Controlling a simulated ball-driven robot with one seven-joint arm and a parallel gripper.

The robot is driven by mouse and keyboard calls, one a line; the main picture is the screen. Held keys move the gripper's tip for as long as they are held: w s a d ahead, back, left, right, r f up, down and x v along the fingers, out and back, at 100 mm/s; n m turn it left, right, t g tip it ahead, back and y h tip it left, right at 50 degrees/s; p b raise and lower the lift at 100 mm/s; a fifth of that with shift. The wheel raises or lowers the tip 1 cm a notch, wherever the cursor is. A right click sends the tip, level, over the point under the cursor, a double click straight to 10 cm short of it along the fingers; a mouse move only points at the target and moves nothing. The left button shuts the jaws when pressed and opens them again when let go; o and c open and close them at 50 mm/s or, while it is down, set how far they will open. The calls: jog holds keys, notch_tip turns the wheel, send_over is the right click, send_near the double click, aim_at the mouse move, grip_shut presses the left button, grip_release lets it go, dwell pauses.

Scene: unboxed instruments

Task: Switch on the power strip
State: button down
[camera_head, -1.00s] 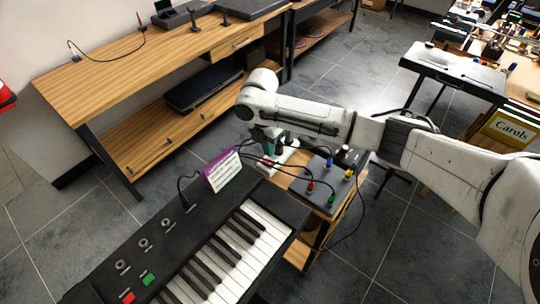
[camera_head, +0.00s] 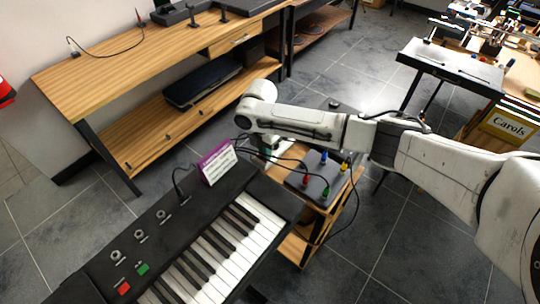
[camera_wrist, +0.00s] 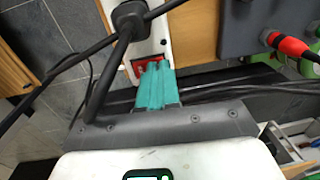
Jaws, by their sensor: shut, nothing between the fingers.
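The white power strip (camera_wrist: 152,38) lies on a wooden surface at the top of the wrist view. A red switch (camera_wrist: 148,62) sits at its near end, and a black plug (camera_wrist: 130,14) with a thick cable is in it farther up. My gripper (camera_wrist: 154,68) has teal fingers, shut and empty. Their tips overlap the lower edge of the red switch in the picture; I cannot tell whether they touch it. In the head view my wrist and the cables hide most of the strip and the fingers.
A keyboard (camera_head: 225,240) with a purple-edged card (camera_head: 217,162) stands in front. A dark box with coloured plugs (camera_head: 312,188) is beside the strip on a small wooden stand. Black cables cross close to my gripper. A wooden bench (camera_head: 150,60) stands behind at left.

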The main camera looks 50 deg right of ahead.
jog(key=shift+s, duration=0.3)
jog(key=shift+w+f, duration=0.15)
jog(key=shift+w, duration=0.95)
jog(key=shift+r, duration=0.3)
